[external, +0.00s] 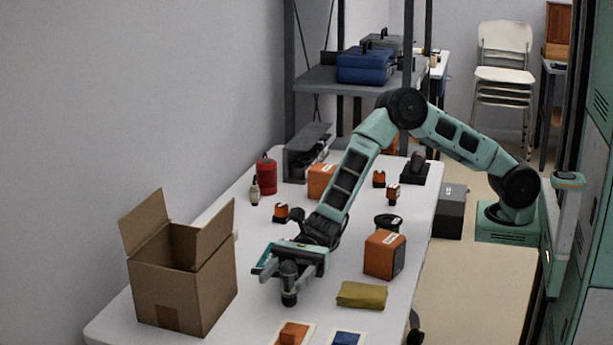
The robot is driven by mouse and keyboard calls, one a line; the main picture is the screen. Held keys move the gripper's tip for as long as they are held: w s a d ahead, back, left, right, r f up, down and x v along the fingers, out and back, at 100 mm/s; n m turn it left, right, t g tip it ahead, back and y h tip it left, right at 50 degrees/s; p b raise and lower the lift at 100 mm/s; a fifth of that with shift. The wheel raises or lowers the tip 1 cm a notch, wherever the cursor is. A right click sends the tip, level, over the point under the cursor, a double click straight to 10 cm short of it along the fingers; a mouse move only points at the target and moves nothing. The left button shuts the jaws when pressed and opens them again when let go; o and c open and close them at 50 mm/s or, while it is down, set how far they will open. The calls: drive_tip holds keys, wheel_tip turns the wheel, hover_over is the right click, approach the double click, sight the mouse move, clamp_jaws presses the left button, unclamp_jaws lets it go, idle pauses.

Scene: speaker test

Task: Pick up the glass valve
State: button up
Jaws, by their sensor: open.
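My gripper (290,262) is low over the near middle of the white table (235,318), to the right of the cardboard box. Its jaws are open. A dark grey, stepped, upright cylinder (289,287) shows at the jaws, its lower end near the table top. It may be the glass valve, but its material is too dark to tell. I cannot tell whether the jaws touch it. A small pale, bottle-shaped thing (254,192) with a darker lower part stands farther back at the left, apart from my gripper.
The open cardboard box (180,290) stands close on the left. An orange speaker box (384,254) and a folded olive cloth (361,294) lie to the right. A red canister (266,176) and several small orange-and-black parts stand farther back. A blue case (366,66) sits on the shelf.

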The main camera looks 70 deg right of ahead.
drive_tip(key=c, duration=1.1)
drive_tip(key=shift+r, duration=0.1)
